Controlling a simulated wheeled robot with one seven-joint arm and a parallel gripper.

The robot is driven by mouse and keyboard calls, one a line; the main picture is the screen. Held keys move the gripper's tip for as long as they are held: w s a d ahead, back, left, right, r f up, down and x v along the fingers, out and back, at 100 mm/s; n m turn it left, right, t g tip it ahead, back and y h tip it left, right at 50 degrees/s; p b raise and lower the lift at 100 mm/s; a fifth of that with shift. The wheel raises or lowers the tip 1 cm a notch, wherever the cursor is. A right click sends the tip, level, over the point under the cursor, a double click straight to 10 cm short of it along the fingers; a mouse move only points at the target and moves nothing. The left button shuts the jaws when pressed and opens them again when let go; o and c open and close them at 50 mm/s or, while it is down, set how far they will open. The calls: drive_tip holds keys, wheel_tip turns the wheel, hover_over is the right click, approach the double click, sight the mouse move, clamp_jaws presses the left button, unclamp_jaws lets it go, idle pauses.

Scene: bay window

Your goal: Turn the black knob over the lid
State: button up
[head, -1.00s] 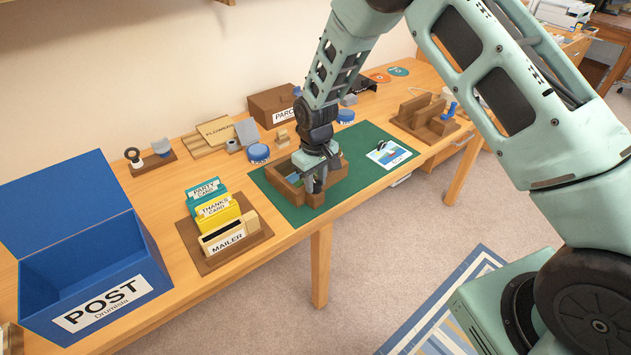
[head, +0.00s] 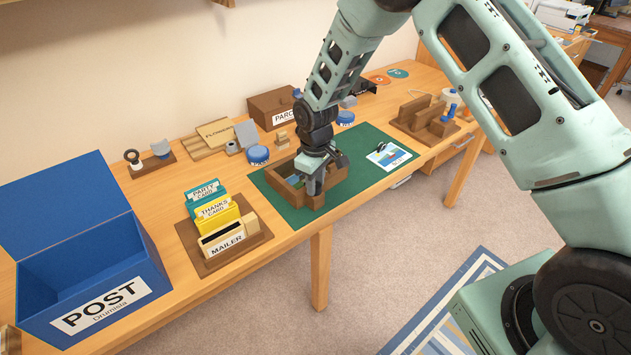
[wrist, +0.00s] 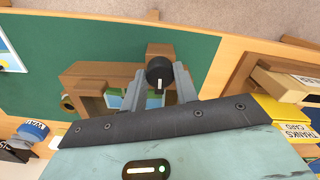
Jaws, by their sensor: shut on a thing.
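The black knob (wrist: 159,72) sits at one side of a small wooden box, with a pale line on its face. My gripper (wrist: 160,88) is shut on the knob, with one finger on each side of it in the wrist view. In the head view my gripper (head: 313,186) is over the near side of the wooden box (head: 283,182), and the knob is hidden behind it. Blue and green pieces show inside the box. I cannot make out the lid as a separate part.
The box stands on a green mat (head: 352,189). A picture card (head: 390,155) lies on the mat to the right. A card rack (head: 222,226) and the blue POST box (head: 95,272) stand to the left. A wooden stand (head: 425,116) is at the right.

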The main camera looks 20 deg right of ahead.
drive_tip(key=o, duration=1)
wheel_tip(320, 180, up, 18)
drive_tip(key=shift+f+b, duration=0.25)
drive_tip(key=shift+b, duration=0.65)
drive_tip(key=s+a+r, duration=0.2)
drive_tip(key=s+a, duration=0.2)
drive_tip(key=s, duration=0.4)
drive_tip(key=s+a+r, duration=0.2)
drive_tip(key=s+a, duration=0.2)
drive_tip(key=s, duration=0.4)
drive_tip(key=shift+y, duration=0.3)
drive_tip(key=s, duration=0.6)
drive_tip(key=s+d, duration=0.1)
drive_tip(key=s, duration=1)
drive_tip(key=shift+s+d+f, duration=0.3)
drive_tip(key=shift+s+d, duration=0.05)
drive_tip(key=shift+s, duration=0.05)
